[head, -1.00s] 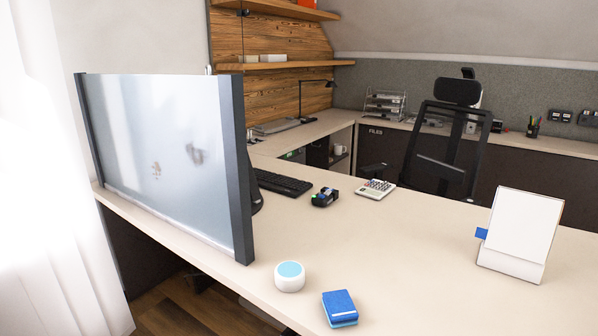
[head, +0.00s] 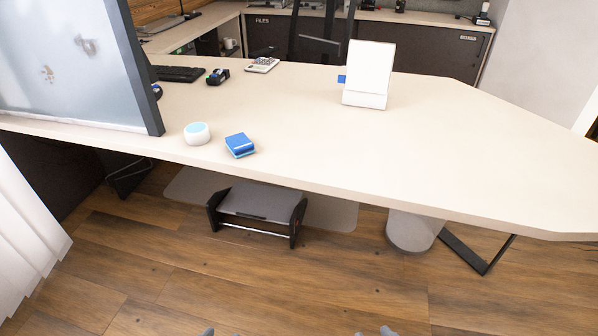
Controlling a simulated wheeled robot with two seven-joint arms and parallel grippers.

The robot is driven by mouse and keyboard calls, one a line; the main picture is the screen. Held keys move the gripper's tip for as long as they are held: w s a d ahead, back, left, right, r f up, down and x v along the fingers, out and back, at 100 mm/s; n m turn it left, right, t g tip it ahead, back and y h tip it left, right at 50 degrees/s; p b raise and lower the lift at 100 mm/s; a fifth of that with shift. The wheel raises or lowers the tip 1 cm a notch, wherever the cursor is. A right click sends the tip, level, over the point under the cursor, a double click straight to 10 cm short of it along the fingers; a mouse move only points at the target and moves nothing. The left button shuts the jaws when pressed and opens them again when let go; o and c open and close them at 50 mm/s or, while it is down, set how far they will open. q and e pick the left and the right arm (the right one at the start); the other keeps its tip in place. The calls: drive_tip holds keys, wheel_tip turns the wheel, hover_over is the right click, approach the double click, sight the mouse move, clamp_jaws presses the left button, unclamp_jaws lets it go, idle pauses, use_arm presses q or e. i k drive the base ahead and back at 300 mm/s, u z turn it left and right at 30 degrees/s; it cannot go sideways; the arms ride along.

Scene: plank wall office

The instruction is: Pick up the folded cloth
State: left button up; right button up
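In the head view a small blue folded cloth (head: 240,145) lies on the light desk near its front edge, left of the middle. It looks like a stacked block with a lighter blue layer at its lower edge. A round white device with a light blue top (head: 197,134) stands just left of it, apart from it. Two grey tips show at the bottom edge of the picture, but I cannot tell what they are. Neither gripper can be made out.
A frosted divider (head: 75,60) stands on the desk at left. A white stand (head: 368,75), a calculator (head: 262,65), a tape dispenser (head: 217,77) and a keyboard (head: 180,74) are farther back. The desk's right side is clear. A footrest (head: 257,204) is underneath.

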sight(240, 145)
drive_tip(key=z, duration=0.6)
drive_tip(key=k, duration=0.2)
drive_tip(key=u, duration=1.4)
drive_tip(key=i, duration=0.9)
drive_tip(key=z, duration=0.75)
drive_tip(key=i, duration=0.5)
drive_tip(key=z, duration=0.45)
